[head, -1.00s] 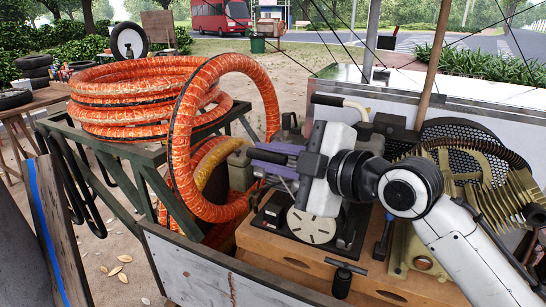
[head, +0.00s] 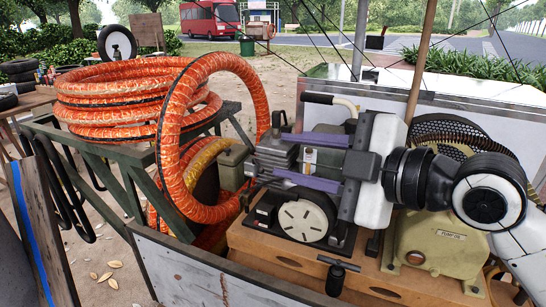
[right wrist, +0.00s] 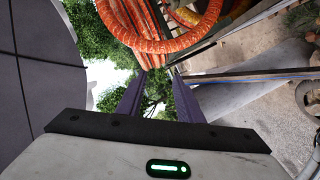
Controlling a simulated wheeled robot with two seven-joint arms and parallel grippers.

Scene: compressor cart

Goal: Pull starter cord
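The small engine stands on the wooden box (head: 264,252) of the cart. Its round, pale slotted starter cover (head: 303,220) faces forward. A black T-shaped handle (head: 338,268) shows in front of the box; I cannot tell whether a cord joins it to the cover. My right gripper (head: 281,155) is open, its two purple fingers apart and pointing left, above the starter cover in the head view. It hides part of the engine. In the right wrist view the fingers (right wrist: 157,73) are apart with nothing held between them. My left gripper is not in view.
A thick orange hose (head: 180,140) lies coiled on a green metal stand (head: 140,155), with one loop near my right fingertips. A tan housing (head: 440,245) is under my right arm. The cart's front panel (head: 185,272) and a thin post (head: 418,70) are close by.

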